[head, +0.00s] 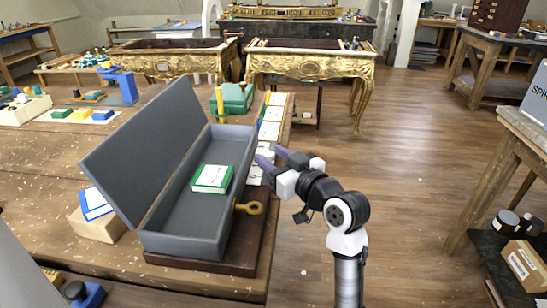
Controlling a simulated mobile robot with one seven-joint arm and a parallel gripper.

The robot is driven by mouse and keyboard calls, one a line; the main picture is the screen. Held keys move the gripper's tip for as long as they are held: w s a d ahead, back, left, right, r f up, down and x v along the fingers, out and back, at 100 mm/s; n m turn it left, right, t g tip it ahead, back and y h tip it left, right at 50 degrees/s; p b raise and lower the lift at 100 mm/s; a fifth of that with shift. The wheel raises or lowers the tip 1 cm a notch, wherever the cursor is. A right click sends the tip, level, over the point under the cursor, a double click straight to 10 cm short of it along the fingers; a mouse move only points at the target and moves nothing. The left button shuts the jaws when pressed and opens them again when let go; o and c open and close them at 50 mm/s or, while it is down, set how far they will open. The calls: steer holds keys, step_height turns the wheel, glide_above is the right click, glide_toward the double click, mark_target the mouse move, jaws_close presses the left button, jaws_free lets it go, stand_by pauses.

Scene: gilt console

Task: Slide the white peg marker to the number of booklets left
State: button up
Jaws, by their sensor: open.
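A green and white booklet (212,178) lies inside the open grey box (182,240) on the workbench; I cannot tell if it is one or a stack. A blue and white booklet (95,203) rests on a wooden block (97,227) left of the box. A row of white cards (270,131) runs along the bench's right edge, their marks too small to read. I cannot make out the white peg marker for certain. My gripper (268,157) is open, its purple fingers beside the right edge of the bench and the box; they partly hide the nearer cards.
The grey lid (145,150) stands tilted open to the left. A brass ring handle (252,208) sticks out at the box's right. A green block (238,98) and upright yellow-green pieces (220,103) stand behind it. The floor (420,170) on the right is clear.

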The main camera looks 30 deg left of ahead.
steer(key=b+v, duration=0.3)
steer(key=v, duration=1)
steer(key=shift+s+d, duration=0.15)
steer(key=shift+d, duration=0.15)
